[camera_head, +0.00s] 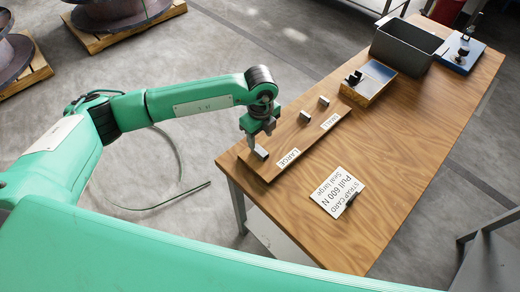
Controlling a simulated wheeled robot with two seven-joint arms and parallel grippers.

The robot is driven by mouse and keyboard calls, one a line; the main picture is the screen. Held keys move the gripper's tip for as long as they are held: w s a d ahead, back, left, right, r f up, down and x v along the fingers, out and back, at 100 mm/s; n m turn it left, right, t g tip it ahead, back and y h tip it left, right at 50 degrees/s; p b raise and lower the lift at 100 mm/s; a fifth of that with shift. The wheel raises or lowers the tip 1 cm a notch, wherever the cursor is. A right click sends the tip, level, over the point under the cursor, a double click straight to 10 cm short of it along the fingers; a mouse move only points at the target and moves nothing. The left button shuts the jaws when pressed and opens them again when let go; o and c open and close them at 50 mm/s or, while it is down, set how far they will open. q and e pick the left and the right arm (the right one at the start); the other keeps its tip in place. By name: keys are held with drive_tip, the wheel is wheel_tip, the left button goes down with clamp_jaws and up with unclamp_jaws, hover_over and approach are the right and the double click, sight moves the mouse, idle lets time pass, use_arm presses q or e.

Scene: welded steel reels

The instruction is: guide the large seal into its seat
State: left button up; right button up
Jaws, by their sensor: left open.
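My left gripper (258,139) points down over the near-left end of a long brown tray (275,172). It is open. A small grey metal seal (261,153) lies on the tray right by its fingertips, next to the LARGE label (289,157); I cannot tell whether the fingers touch it. Two more grey seals (304,116) (324,101) sit farther along the tray, toward the SMALL label (330,122). A white strap card (338,192) on the table reads "Pull 600 N" and "Seal large". I cannot make out a separate seat. My right gripper is out of view.
Behind the tray on the wooden table (400,150) stand a shallow box (363,90) with dark items, a dark grey bin (405,47) and a blue plate (463,53) with a device. A dark strap (180,165) curves over the floor. The table's right half is clear.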

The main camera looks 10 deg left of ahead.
sight(260, 150)
use_arm(q)
drive_tip(key=shift+f, duration=0.6)
drive_tip(key=shift+f+p, duration=0.4)
drive_tip(key=shift+p, duration=0.05)
wheel_tip(260, 150, down, 4)
drive_tip(key=shift+r+p, duration=0.2)
drive_tip(key=shift+p, duration=0.45)
drive_tip(key=shift+f, duration=0.35)
drive_tip(key=c, duration=1)
